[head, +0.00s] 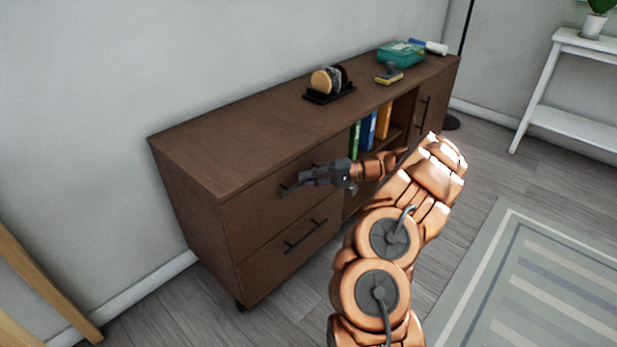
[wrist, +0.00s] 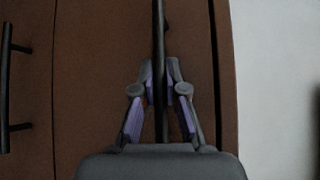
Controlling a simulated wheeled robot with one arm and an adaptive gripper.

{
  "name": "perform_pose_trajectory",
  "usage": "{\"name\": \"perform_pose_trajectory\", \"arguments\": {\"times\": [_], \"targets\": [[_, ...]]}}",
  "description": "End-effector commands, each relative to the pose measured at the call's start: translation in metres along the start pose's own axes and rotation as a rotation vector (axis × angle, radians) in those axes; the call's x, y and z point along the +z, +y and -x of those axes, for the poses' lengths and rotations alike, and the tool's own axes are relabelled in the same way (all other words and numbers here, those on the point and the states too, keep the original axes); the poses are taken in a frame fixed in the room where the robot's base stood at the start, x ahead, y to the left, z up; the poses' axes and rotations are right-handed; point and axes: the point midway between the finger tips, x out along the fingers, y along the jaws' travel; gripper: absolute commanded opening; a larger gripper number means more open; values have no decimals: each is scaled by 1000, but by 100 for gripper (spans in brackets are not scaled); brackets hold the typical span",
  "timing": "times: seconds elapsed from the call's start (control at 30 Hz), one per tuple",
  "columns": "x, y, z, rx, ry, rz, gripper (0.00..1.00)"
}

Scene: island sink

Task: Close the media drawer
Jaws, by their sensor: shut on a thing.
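The brown wooden cabinet (head: 190,210) stands against the wall. Its upper drawer (head: 255,207) has a dark bar handle (head: 288,189), and the front looks about flush with the cabinet; a small gap cannot be ruled out. My gripper (head: 303,178) is at this handle. In the wrist view, the handle (wrist: 159,30) runs between the two fingers of my gripper (wrist: 160,70), which is shut on it. The lower drawer (head: 275,255) has its own handle (head: 305,237) and looks closed. My gripper and arm hide part of the upper drawer's right side.
Open shelves beside the drawers hold upright books (head: 368,130). On top stand a black holder with round discs (head: 327,82), a yellow-and-dark item (head: 389,77) and a teal box (head: 400,54). A white side table (head: 570,120) and striped rug (head: 540,280) are at right. Floor in front is clear.

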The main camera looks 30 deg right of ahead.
Motion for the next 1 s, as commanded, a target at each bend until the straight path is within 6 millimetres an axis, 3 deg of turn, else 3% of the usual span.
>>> {"name": "perform_pose_trajectory", "arguments": {"times": [0.07,0.1,0.33,0.77,1.0], "targets": [[-3,-1,1,0,12,4,0],[-4,-1,0,0,11,4,13],[-3,-1,-2,1,6,5,37],[-3,-1,3,1,7,4,37],[-4,0,36,3,12,4,37]]}}
